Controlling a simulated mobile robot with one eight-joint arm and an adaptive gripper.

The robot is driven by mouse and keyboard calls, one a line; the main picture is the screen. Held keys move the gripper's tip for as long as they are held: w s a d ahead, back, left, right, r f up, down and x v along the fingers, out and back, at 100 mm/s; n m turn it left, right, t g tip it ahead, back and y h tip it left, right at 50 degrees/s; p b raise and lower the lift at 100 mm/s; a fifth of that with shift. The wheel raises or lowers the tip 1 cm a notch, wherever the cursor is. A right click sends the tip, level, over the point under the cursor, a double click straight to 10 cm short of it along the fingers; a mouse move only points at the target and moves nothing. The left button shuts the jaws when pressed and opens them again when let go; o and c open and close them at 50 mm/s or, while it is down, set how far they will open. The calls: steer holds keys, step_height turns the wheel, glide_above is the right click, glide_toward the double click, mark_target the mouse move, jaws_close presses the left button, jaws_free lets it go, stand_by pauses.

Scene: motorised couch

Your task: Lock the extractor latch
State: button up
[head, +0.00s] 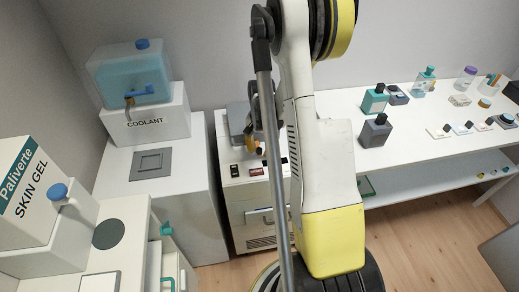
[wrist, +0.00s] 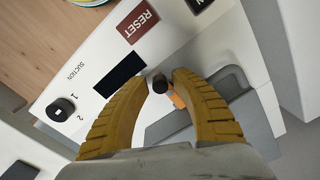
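The extractor (head: 247,192) is a white unit on the floor between the coolant cabinet and the long table. Its top panel also shows in the wrist view (wrist: 101,60). A dark round knob (wrist: 159,84) with an orange part (wrist: 178,101) beside it, apparently the latch, sits at the edge of a grey recessed area. My gripper (wrist: 162,79) has its yellow fingers drawn close together on either side of the knob. Whether they touch it is unclear. In the head view my arm covers part of the extractor, and a yellow finger (head: 252,146) shows beside the arm.
A red RESET button (wrist: 138,21), a black display (wrist: 120,71) and a SUCTION switch (wrist: 61,109) lie near my fingers. The coolant cabinet (head: 158,199) stands to the left. The white table (head: 430,108) at right holds bottles and small parts. Bare wooden floor lies in front.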

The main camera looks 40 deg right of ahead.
mark_target(260, 149)
steer(key=shift+o, duration=0.3)
steer(key=shift+r, duration=0.1)
step_height(260, 149, up, 12)
stand_by(0.3)
steer(key=shift+s, duration=0.1)
stand_by(0.3)
